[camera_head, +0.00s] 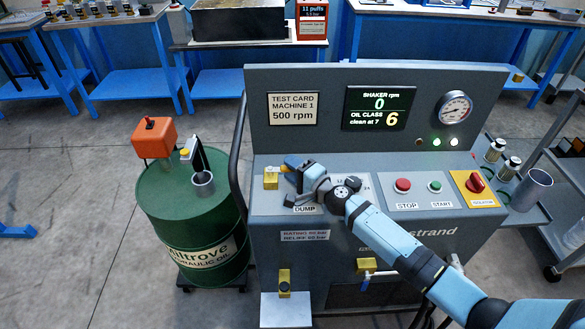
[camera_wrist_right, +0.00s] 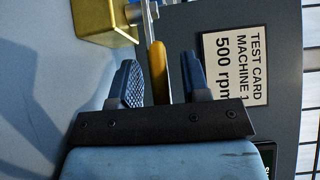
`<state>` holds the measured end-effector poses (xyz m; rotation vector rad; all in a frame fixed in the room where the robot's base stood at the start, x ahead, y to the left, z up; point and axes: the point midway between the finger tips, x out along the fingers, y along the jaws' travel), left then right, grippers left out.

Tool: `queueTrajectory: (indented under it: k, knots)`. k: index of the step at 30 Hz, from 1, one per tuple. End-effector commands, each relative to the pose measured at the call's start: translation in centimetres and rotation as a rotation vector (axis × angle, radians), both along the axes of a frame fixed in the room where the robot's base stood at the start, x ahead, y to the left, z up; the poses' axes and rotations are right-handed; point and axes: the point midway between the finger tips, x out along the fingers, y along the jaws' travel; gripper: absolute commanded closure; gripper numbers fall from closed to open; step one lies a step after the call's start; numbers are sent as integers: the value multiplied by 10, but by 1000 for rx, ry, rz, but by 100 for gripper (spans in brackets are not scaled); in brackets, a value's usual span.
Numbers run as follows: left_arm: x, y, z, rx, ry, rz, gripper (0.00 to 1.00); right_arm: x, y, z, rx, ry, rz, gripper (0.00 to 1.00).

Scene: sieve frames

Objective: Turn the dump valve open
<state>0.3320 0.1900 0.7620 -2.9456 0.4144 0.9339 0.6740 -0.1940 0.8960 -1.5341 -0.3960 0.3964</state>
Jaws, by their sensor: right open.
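The dump valve is a brass-yellow block (camera_head: 270,181) on the left of the machine's sloping panel, near the DUMP label (camera_head: 304,209). In the right wrist view its block (camera_wrist_right: 104,20) is at the top left, and its yellow lever (camera_wrist_right: 158,72) reaches down between my fingers. My right gripper (camera_head: 291,172) is at the valve, its blue fingers open on either side of the lever. A gap shows on both sides of the lever in the right wrist view. In the head view the gripper and wrist hide most of the lever. My left gripper is not in view.
Right of my wrist are the STOP button (camera_head: 402,185), START button (camera_head: 435,187) and a red rotary switch (camera_head: 475,182). The upright panel (camera_head: 330,126) stands behind the valve. A green oil drum (camera_head: 190,220) stands left of the machine.

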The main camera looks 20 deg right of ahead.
Motion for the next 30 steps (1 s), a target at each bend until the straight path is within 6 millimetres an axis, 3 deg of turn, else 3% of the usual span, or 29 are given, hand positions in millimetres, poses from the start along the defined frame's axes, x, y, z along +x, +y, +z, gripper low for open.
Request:
queueTrajectory:
  k: [3,8,9,20,30]
  knots:
    - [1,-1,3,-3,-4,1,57,0,0,0,0,0,0,60]
    - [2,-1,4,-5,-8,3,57,0,0,0,0,0,0,96]
    - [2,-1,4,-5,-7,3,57,0,0,0,0,0,0,100]
    - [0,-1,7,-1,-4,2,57,-3,2,2,2,1,-28,100]
    - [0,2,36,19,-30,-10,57,-15,8,6,4,5,-235,100]
